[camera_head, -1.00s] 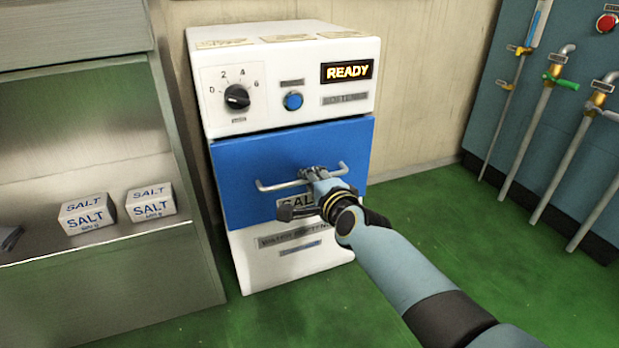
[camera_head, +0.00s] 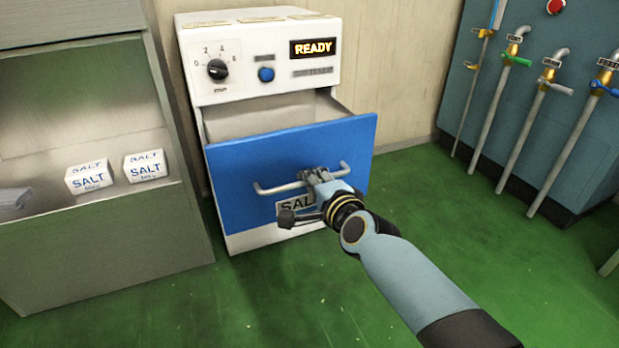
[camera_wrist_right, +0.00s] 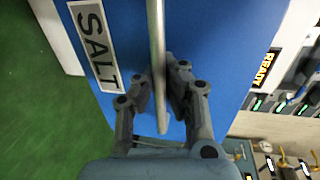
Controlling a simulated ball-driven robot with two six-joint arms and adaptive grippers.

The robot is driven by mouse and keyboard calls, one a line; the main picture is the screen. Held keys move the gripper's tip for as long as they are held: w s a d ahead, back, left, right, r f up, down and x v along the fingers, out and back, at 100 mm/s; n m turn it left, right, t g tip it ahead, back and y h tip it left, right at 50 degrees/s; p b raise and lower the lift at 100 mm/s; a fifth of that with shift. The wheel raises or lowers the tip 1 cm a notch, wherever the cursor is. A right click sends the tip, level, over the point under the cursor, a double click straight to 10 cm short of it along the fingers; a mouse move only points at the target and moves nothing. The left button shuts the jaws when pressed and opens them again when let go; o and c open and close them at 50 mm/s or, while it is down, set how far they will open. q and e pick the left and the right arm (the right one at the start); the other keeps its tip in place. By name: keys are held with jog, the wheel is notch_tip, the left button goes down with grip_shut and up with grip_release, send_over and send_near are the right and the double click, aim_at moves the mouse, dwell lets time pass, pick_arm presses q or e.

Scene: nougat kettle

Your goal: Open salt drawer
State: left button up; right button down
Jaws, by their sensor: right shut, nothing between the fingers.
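The salt drawer's blue front (camera_head: 235,175) stands pulled out of the white machine (camera_head: 205,88), and its pale inside (camera_head: 270,117) shows from above. A metal bar handle (camera_head: 272,189) runs across the front above a SALT label (camera_head: 292,207), partly covered by my gripper. My right gripper (camera_head: 314,175) is shut at the middle of the handle. In the right wrist view the handle (camera_wrist_right: 157,35) passes close by the fingertips (camera_wrist_right: 164,72); a firm hold on it does not show. My left gripper is not in view.
A metal cabinet (camera_head: 120,250) with two SALT boxes (camera_head: 88,177) (camera_head: 145,166) stands at left. A blue panel with several pipes and taps (camera_head: 560,130) stands at right. The green floor (camera_head: 300,300) before the machine is clear apart from my right arm.

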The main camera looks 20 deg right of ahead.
jog(key=shift+s, duration=0.1)
jog(key=c, duration=1.4)
grip_release()
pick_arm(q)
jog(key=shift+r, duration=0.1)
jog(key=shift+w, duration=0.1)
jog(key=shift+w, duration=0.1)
pick_arm(e)
jog(key=v, duration=1.2)
jog(key=shift+f, duration=0.15)
